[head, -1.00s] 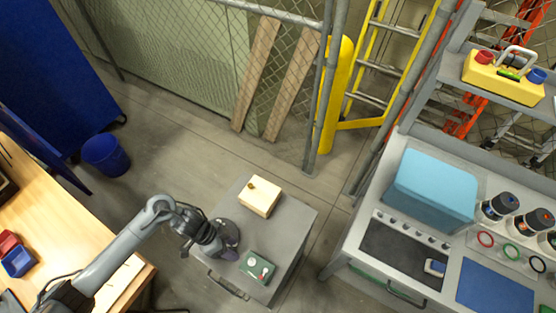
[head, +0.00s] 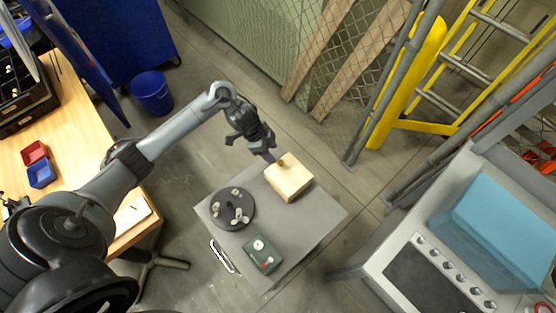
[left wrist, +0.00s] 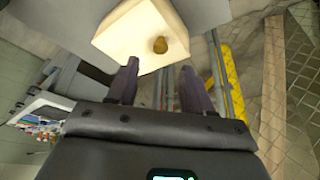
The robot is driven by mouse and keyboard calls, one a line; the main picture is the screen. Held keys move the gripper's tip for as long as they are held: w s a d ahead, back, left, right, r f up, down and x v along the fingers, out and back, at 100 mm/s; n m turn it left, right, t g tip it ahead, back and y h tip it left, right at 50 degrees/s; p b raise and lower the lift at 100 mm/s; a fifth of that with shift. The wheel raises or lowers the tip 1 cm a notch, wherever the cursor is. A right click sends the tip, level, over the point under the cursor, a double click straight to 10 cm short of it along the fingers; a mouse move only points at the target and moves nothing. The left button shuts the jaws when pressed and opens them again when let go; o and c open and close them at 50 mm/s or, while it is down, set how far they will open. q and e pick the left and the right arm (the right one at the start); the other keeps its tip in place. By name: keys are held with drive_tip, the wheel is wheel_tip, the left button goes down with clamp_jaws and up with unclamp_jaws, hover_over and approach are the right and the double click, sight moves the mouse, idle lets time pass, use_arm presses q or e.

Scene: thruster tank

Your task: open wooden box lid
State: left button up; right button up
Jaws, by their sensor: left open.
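The wooden box (head: 289,181) is a pale block with a small brown knob (head: 281,162) at its far-left edge. It sits on the grey cabinet top (head: 318,212), and its lid looks closed. My left gripper (head: 254,148) is in the air just beyond the box's far-left side, close to the knob. In the left wrist view, the box (left wrist: 135,32) and the knob (left wrist: 160,45) show ahead of the open, empty fingers (left wrist: 158,85). The knob lies beyond the fingertips, not between them. My right gripper is not in view.
A black round tray with small parts (head: 233,208) and a green device (head: 262,254) share the cabinet top. A mesh fence with leaning planks (head: 358,60) and a yellow post (head: 405,85) stand behind. A wooden workbench (head: 85,130) is at left.

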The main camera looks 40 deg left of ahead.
sight(280, 162)
use_arm(q)
drive_tip(key=b+x, duration=0.1)
drive_tip(key=x, duration=0.5)
drive_tip(key=shift+w+d+f, duration=0.15)
drive_tip(key=shift+f, duration=0.1)
clamp_jaws()
